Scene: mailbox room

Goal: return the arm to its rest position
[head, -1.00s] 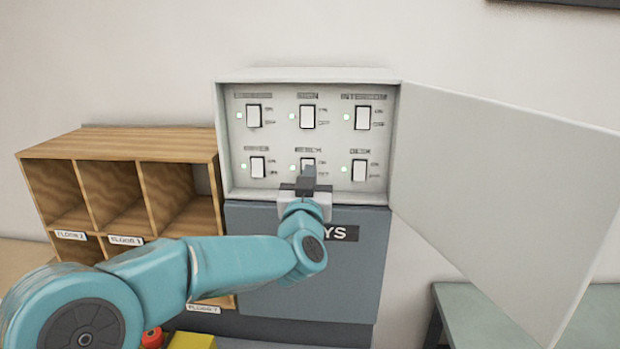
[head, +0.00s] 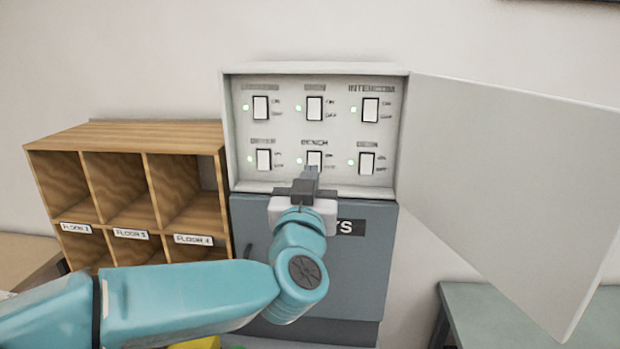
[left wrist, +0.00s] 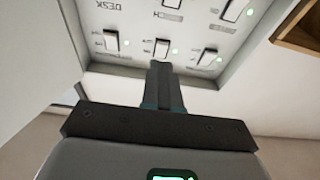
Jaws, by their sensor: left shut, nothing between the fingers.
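My left gripper (head: 311,176) is shut and empty, in front of the lower middle switch of an open white switch panel (head: 285,134). The switch, labelled BENCH (head: 314,157), is partly hidden behind the fingertips. In the left wrist view the shut fingers (left wrist: 163,80) point at the panel's switches; whether they touch anything I cannot tell. My left arm comes in from the lower left of the head view, bent at the elbow. My right gripper is not in view.
The panel door (head: 500,190) stands open to the right. A wooden pigeonhole shelf (head: 130,137) with floor labels is at the left. A blue-grey key cabinet (head: 360,270) is below the panel. A grey-green table (head: 540,310) is at the lower right.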

